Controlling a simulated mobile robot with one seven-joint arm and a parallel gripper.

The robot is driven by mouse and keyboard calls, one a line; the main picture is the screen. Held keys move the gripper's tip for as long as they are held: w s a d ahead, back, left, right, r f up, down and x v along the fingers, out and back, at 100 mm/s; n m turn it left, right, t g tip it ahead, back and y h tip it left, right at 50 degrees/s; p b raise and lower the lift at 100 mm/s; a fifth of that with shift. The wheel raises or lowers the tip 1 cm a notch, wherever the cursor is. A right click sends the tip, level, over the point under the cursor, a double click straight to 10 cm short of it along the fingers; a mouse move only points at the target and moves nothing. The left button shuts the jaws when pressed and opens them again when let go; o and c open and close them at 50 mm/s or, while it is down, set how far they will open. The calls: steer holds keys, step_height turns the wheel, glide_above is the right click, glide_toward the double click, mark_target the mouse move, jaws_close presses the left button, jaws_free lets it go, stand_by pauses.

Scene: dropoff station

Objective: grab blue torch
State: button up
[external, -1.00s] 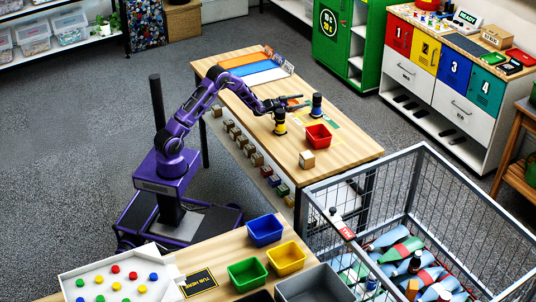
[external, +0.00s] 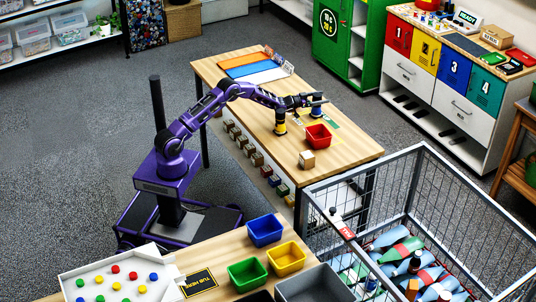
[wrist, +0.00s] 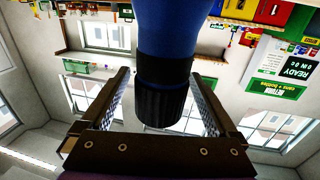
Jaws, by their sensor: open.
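The blue torch (external: 317,112) stands upright on the wooden table, with a dark part at its top. In the wrist view, which is upside down, the blue torch (wrist: 168,28) has a blue body and a black ribbed end. My gripper (external: 314,100) is at the torch's upper part. In the wrist view my open gripper (wrist: 160,80) has one finger on each side of the black end, with gaps visible on both sides. The fingers partly hide the torch in the external view.
A yellow-and-black torch (external: 280,124) stands to the left, below my forearm. A red bin (external: 318,136) is just in front of the blue torch, and a small wooden box (external: 307,160) is nearer the table's front. A wire cage of bottles (external: 425,150) stands at right.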

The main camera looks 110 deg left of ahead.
steer(key=shift+w+a, duration=0.25)
steer(key=shift+w, duration=0.1)
jaws_close()
stand_by(0.3)
steer(key=shift+r, duration=0.1)
